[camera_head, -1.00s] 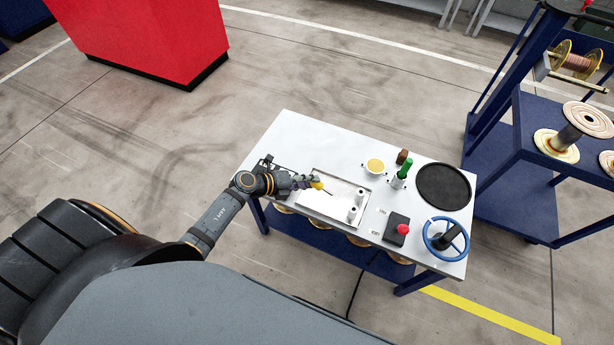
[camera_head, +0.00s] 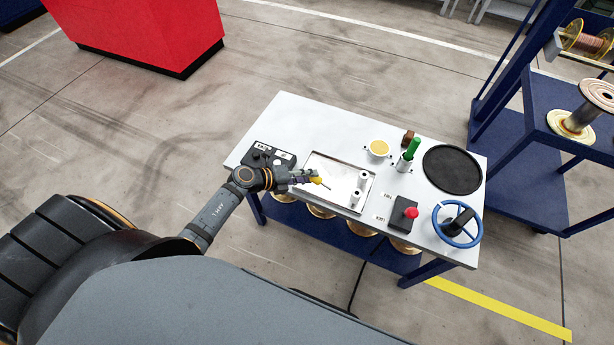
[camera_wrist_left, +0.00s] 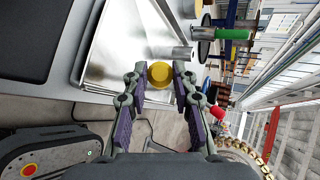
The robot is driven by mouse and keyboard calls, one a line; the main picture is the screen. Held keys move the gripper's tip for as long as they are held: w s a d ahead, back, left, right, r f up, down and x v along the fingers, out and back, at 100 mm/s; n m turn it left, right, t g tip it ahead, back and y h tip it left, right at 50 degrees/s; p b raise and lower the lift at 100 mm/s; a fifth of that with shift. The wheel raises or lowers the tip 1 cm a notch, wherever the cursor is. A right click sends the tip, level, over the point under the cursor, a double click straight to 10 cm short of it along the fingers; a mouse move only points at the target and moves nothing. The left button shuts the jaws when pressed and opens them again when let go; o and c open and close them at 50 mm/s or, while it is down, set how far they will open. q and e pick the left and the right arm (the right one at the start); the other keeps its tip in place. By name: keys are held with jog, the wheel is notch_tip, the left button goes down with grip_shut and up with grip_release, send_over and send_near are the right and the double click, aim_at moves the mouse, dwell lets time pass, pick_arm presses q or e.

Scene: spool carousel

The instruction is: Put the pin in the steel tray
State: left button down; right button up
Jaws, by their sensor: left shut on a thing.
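The pin (camera_head: 316,181) has a yellow head and a thin dark tip. My left gripper (camera_head: 306,178) is shut on it, and the pin tip appears over the left part of the steel tray. In the left wrist view the round yellow head of the pin (camera_wrist_left: 160,73) sits between the fingertips. The shallow steel tray (camera_head: 328,164) lies on the white table, with two small upright metal cylinders at its right side. Its bright wall and floor show in the left wrist view (camera_wrist_left: 118,48). I cannot tell the pin's exact height above the tray. My right gripper is not in view.
On the white table (camera_head: 300,115) are a dark box (camera_head: 266,155), a yellow-topped cup (camera_head: 378,148), a green-handled item (camera_head: 412,149), a black disc (camera_head: 452,170), a red button box (camera_head: 405,212) and a blue handwheel (camera_head: 440,230). A blue rack with spools stands right.

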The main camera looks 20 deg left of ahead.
pick_arm(q)
jog(key=c, duration=1)
grip_release()
jog(key=shift+s+a, duration=0.1)
jog(key=shift+a, duration=0.05)
jog(key=v, duration=1.1)
jog(key=shift+s+a+r, duration=0.2)
jog(key=shift+s+a, duration=0.05)
